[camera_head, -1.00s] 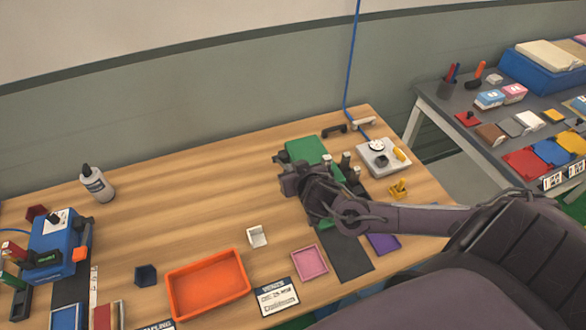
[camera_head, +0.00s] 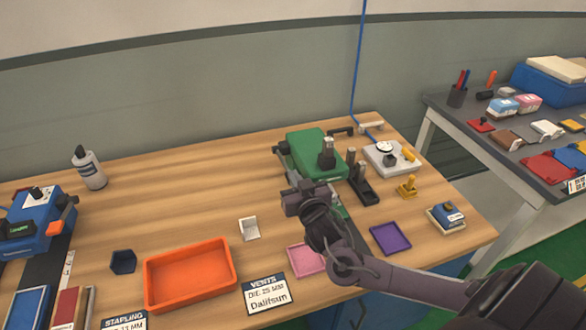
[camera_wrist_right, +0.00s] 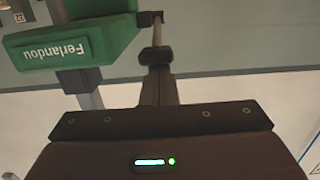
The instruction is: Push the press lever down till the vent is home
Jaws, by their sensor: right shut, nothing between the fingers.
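The green press (camera_head: 315,150) stands at the back right of the wooden table. In the right wrist view its green head (camera_wrist_right: 75,40) appears upside down, with a lever rod (camera_wrist_right: 157,30) ending in a dark knob beside it. In the head view a dark lever (camera_head: 281,152) shows at its left side. My right gripper (camera_head: 293,198) is shut and empty, in front of the press in the head view. In the wrist view its fingers (camera_wrist_right: 158,90) line up with the knob; I cannot tell whether they touch. The vent is not discernible. My left gripper is out of view.
Dark upright posts (camera_head: 360,180) and a grey device (camera_head: 388,158) stand right of the press. An orange tray (camera_head: 190,275), pink tray (camera_head: 306,259) and purple tray (camera_head: 390,238) lie nearer. A white angled piece (camera_head: 249,229) stands on the table. The table's back left is mostly clear.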

